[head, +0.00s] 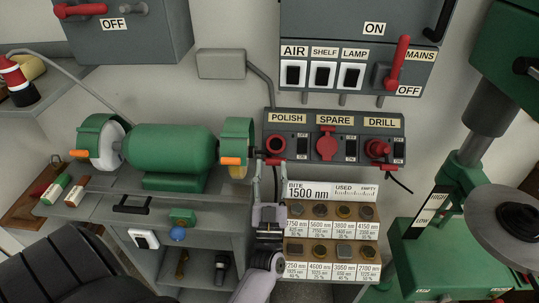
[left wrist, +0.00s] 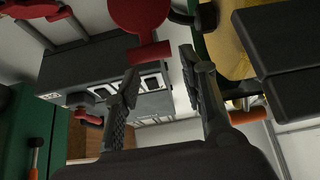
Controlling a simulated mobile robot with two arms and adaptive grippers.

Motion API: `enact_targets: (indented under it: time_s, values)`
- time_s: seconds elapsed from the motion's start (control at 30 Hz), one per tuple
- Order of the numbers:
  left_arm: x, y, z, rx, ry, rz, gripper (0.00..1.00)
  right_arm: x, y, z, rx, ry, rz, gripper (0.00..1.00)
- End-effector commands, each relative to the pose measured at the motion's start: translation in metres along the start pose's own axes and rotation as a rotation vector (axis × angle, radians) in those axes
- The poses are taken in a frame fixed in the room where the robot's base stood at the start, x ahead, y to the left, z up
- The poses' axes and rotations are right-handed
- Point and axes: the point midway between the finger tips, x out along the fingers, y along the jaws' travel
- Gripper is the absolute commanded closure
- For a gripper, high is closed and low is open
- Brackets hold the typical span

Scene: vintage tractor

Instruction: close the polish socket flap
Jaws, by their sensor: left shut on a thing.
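The polish socket (head: 276,145) is at the left end of the grey socket strip, under the POLISH label, with its round red-rimmed opening showing. Its red flap (head: 274,161) hangs open below the opening, mostly hidden by my gripper in the head view. In the left wrist view the flap's red disc (left wrist: 140,14) is at the top, with its tab reaching down between the fingertips. My left gripper (head: 268,163) comes from below and is shut on the flap; it also shows in the left wrist view (left wrist: 158,62). My right gripper is not in view.
The green bench grinder (head: 172,148) is close on the left, one wheel near my fingers. The spare socket (head: 327,145) has its red flap up; the drill socket (head: 377,149) holds a red part. The bit rack (head: 332,189) stands just right of my gripper.

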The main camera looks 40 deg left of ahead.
Motion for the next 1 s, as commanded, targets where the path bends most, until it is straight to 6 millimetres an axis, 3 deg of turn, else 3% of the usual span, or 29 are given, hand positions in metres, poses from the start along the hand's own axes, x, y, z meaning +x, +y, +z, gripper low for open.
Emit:
enact_targets:
  time_s: [0.17, 0.37, 0.57, 0.8, 1.0]
  values:
    - [-0.004, 0.003, -0.004, -0.104, 0.021, 0.004, 0.58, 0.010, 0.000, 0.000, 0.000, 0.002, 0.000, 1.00]
    - [-0.021, -0.002, -0.010, -0.563, 0.061, 0.001, 0.45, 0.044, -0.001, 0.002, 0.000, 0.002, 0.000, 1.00]
    - [-0.050, -0.005, -0.016, -1.230, 0.078, 0.007, 0.41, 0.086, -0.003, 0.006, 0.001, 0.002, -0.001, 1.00]
    - [-0.098, -0.005, -0.014, -2.188, 0.030, -0.032, 0.41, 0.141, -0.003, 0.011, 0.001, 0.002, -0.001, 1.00]
    - [-0.131, -0.003, -0.009, -2.831, -0.022, -0.155, 0.41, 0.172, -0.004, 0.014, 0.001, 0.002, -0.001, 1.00]
